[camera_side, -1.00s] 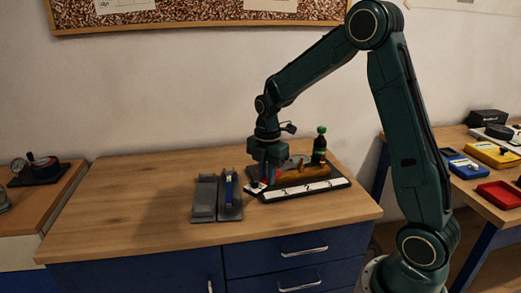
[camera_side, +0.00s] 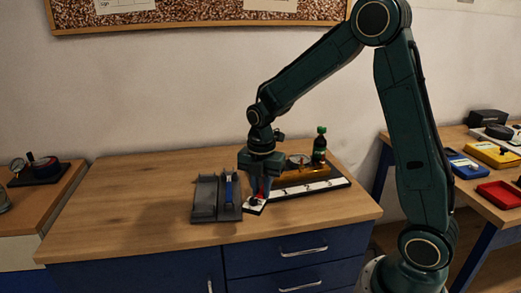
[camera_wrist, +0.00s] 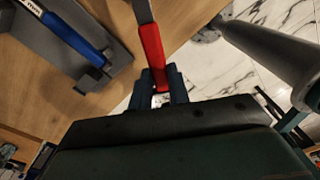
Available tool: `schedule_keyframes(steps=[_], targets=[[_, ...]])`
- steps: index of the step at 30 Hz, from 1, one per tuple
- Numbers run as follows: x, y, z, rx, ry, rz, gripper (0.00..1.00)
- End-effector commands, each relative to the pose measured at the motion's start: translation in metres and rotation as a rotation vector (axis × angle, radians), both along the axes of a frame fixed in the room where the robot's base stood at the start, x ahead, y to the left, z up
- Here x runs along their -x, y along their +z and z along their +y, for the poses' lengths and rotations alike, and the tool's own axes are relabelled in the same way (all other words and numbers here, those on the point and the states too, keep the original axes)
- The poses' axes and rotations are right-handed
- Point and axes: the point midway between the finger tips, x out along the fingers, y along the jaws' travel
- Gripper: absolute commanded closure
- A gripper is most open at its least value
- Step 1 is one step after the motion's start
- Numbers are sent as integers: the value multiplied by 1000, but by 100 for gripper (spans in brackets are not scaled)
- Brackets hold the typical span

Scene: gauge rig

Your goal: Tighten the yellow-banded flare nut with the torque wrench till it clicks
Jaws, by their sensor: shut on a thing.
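My gripper (camera_side: 261,178) is low over the left end of a dark rig base (camera_side: 338,186) with a white marked strip. It is shut on a red-handled wrench (camera_wrist: 152,56), whose grey shaft runs out of the top of the wrist view. The gripper fingertips (camera_wrist: 160,88) close around the red grip. In the side view, only a little red shows below the gripper. The wrench head is out of sight. The rig carries a brass-coloured cylinder (camera_side: 304,175) and a round gauge (camera_side: 299,160). I cannot make out the yellow-banded nut.
A grey holder (camera_side: 204,203) with a blue-handled tool (camera_side: 229,188) stands just left of the rig; the tool also shows in the wrist view (camera_wrist: 72,36). A green-capped bottle (camera_side: 320,146) stands at the rig's back. The bench's left part is clear.

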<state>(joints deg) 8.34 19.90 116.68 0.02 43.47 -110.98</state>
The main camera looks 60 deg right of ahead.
Motion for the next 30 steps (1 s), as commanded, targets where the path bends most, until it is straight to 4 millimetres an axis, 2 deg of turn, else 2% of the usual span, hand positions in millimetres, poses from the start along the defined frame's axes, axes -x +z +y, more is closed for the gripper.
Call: schedule_keyframes(steps=[4, 19, 30], targets=[[3, -1, 7, 0, 46, -3, 100], [3, -2, 7, 0, 46, -2, 100], [1, -17, 1, 0, 45, 0, 100]])
